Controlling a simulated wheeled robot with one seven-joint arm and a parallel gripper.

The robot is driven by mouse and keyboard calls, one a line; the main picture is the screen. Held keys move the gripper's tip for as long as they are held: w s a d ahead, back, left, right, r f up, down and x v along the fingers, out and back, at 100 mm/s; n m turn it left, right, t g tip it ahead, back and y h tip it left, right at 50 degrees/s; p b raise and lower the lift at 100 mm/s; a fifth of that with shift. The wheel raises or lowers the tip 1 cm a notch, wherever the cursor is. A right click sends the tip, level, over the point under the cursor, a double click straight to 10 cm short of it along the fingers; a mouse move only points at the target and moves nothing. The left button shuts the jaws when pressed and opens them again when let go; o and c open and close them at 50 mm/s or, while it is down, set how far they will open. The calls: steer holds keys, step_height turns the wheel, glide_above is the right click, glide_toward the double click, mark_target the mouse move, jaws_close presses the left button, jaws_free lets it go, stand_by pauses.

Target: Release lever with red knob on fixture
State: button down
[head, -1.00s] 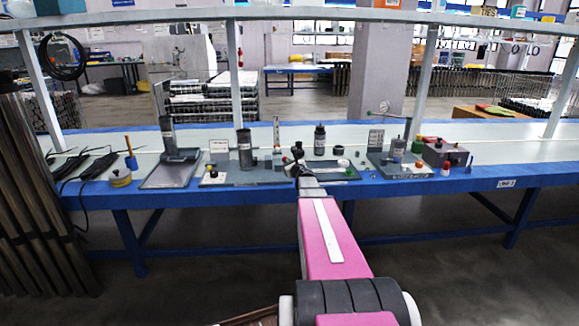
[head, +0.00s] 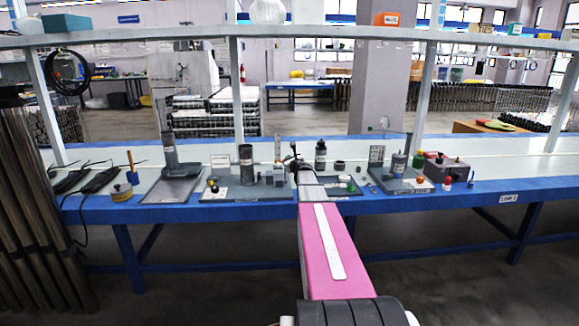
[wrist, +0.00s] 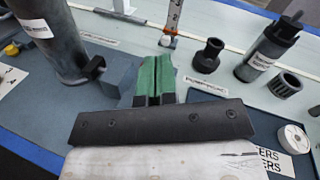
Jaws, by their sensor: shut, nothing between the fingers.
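My gripper (head: 294,163) is over the middle of the bench in the head view. In the wrist view its green fingers (wrist: 153,78) are together with nothing between them. They are above a dark mat, beside a grey block. A fixture with a dark upright cylinder (head: 246,166) stands just left of my gripper; this cylinder seems to be the one at the upper left of the wrist view (wrist: 52,38). A black bracket (wrist: 92,67) sticks out from its side toward my fingers. I cannot make out a lever with a red knob in either view.
A black ring (wrist: 285,84) and a white disc (wrist: 293,137) are at the right in the wrist view. A shelf beam (head: 350,31) spans above.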

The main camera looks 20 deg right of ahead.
steer(key=shift+w+d, duration=0.2)
steer(key=shift+w, duration=0.5)
steer(key=shift+w+d, duration=0.2)
steer(key=shift+w, duration=0.5)
steer(key=shift+w+d, duration=0.2)
steer(key=shift+w, duration=0.5)
steer(key=s+d+r, duration=0.2)
steer(key=s+r, duration=0.5)
steer(key=r, duration=0.4)
steer(key=shift+s+d, duration=0.15)
steer(key=shift+d, duration=0.25)
